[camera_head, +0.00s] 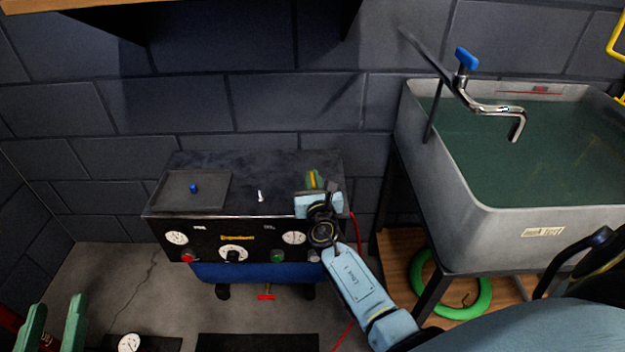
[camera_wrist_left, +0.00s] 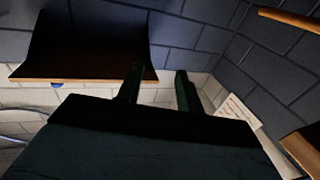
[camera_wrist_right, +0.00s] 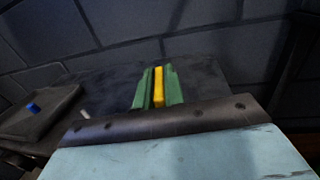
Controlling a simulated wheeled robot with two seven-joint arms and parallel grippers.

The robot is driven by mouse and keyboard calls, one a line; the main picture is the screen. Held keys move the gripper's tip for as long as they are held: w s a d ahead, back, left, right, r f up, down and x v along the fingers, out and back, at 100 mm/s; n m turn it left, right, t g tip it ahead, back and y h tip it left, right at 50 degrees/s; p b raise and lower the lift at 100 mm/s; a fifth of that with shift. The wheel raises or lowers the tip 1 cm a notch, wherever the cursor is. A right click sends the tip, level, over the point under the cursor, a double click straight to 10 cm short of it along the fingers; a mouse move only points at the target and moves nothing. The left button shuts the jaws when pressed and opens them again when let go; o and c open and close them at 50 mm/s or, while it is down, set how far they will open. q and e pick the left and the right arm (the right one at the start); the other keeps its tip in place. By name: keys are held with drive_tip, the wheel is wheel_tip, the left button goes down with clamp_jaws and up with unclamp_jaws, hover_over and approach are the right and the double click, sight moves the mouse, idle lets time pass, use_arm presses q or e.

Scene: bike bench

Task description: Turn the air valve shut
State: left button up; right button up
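A black air compressor panel (camera_head: 235,235) with gauges, knobs and a blue tank (camera_head: 240,272) stands against the wall. My right gripper (camera_head: 315,182) is over the right end of its top. Its green fingers close around a narrow yellow bar, which shows best in the right wrist view (camera_wrist_right: 158,88); both fingers appear to touch it. What the bar is fixed to is hidden, so I cannot tell whether it is the air valve's handle. A red handle (camera_head: 266,293) shows below the tank. My left gripper (camera_head: 54,322) is open and empty at the lower left, also in the left wrist view (camera_wrist_left: 158,88).
A shallow tray (camera_head: 215,188) with a blue-capped piece (camera_head: 194,188) and a small white piece (camera_head: 261,196) are on the compressor top. A grey sink (camera_head: 470,230) with a blue-handled tap (camera_head: 466,60) stands right. A red hose (camera_head: 355,235) runs down beside the compressor.

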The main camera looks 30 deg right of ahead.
clamp_jaws()
drive_tip(key=shift+h, duration=0.3)
use_arm(q)
drive_tip(key=shift+a+f+g, duration=0.2)
drive_tip(key=shift+f+g, duration=0.3)
drive_tip(key=shift+f, duration=0.25)
use_arm(e)
drive_tip(key=shift+m+g+h, duration=0.5)
drive_tip(key=shift+m+h, duration=0.2)
drive_tip(key=o, duration=0.5)
unclamp_jaws()
drive_tip(key=shift+o, duration=0.2)
drive_tip(key=shift+s, duration=0.1)
